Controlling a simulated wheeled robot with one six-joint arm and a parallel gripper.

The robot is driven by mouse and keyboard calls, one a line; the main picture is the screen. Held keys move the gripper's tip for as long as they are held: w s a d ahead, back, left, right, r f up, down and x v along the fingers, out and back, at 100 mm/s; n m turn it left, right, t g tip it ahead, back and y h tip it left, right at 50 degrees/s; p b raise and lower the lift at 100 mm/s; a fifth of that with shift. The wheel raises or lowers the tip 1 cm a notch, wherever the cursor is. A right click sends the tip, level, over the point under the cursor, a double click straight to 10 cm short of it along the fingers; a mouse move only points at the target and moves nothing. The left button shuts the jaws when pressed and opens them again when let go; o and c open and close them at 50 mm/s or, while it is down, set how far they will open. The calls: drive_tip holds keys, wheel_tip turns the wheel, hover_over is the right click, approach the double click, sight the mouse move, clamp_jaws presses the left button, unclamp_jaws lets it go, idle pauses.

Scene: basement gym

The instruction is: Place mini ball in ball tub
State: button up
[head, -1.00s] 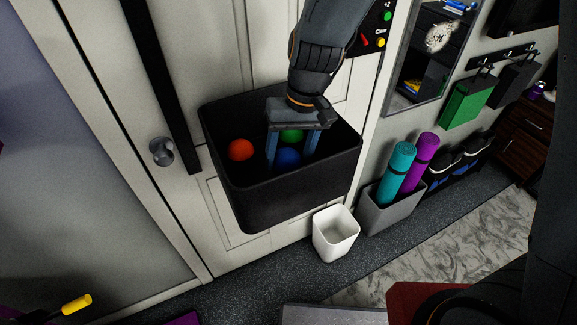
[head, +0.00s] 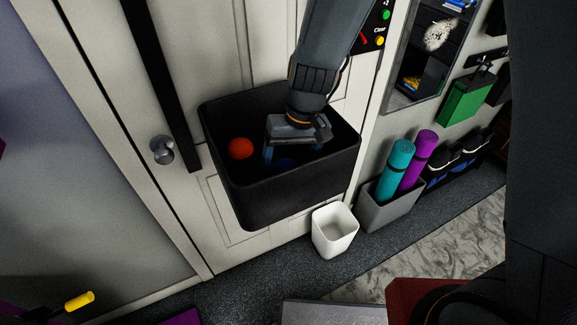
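The ball tub is a black open bin (head: 295,205) fixed against the white door. A blue mini ball (head: 286,163) shows dimly between or just behind the fingers, in shadow. I cannot tell whether the fingers grip it or only stand around it. No green ball shows now; my gripper and wrist cover that part of the tub.
A small white bin (head: 335,232) stands on the floor below the tub. A grey bin (head: 390,207) with a teal mat (head: 395,170) and a purple mat (head: 418,160) is at its right. A door knob (head: 162,150) sticks out left of the tub.

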sight(297, 164)
drive_tip(key=shift+r, duration=0.15)
wheel_tip(297, 164, up, 12)
drive_tip(key=d+b, duration=0.2)
drive_tip(key=b, duration=0.1)
drive_tip(key=shift+w, duration=0.4)
